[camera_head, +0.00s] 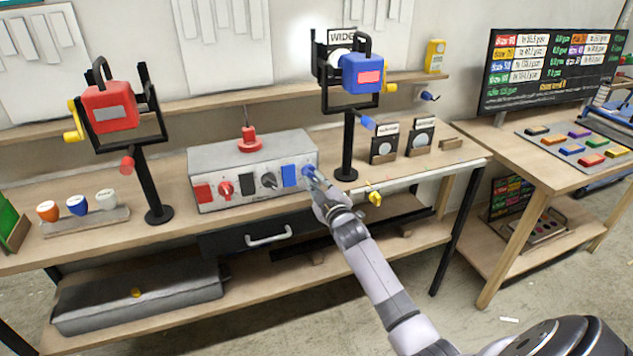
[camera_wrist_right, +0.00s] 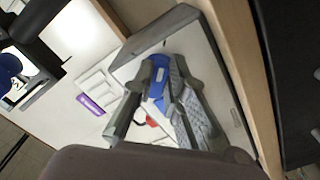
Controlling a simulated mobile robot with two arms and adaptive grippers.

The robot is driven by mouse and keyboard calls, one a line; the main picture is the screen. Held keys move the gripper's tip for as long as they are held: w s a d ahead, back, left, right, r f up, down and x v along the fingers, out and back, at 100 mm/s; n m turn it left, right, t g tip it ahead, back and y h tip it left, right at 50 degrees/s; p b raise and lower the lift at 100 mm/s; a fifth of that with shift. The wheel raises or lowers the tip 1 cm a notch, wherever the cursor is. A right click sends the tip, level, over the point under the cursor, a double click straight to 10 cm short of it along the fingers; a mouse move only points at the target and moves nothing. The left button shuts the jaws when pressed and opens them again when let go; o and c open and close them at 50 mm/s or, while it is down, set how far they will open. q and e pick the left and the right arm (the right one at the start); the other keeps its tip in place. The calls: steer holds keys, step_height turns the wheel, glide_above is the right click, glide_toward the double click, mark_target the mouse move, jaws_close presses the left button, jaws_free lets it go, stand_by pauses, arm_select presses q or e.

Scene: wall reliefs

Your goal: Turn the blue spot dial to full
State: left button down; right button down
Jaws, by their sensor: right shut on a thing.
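The grey control box (camera_head: 250,158) stands on the workbench with red, black and blue controls along its front. The blue spot dial (camera_head: 308,171) is at the right end of that front, beside a blue switch (camera_head: 289,176). My right gripper (camera_head: 315,180) is at the dial and shut on it. In the right wrist view the dial (camera_wrist_right: 158,78) shows blue between the fingers of the gripper (camera_wrist_right: 163,85), which partly hide it. The dial's marking is not readable. The blue spot lamp (camera_head: 362,74) hangs on a black stand right of the box. My left gripper is not in view.
The blue lamp's black stand (camera_head: 348,150) rises close to my right gripper. A red lamp (camera_head: 110,107) stands at the left, near several coloured knobs on a tray (camera_head: 85,222). A drawer handle (camera_head: 268,236) protrudes below the bench top.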

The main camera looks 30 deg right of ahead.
steer(key=shift+f, duration=0.15)
steer(key=c, duration=1.6)
jaws_free()
steer(key=v, duration=1.2)
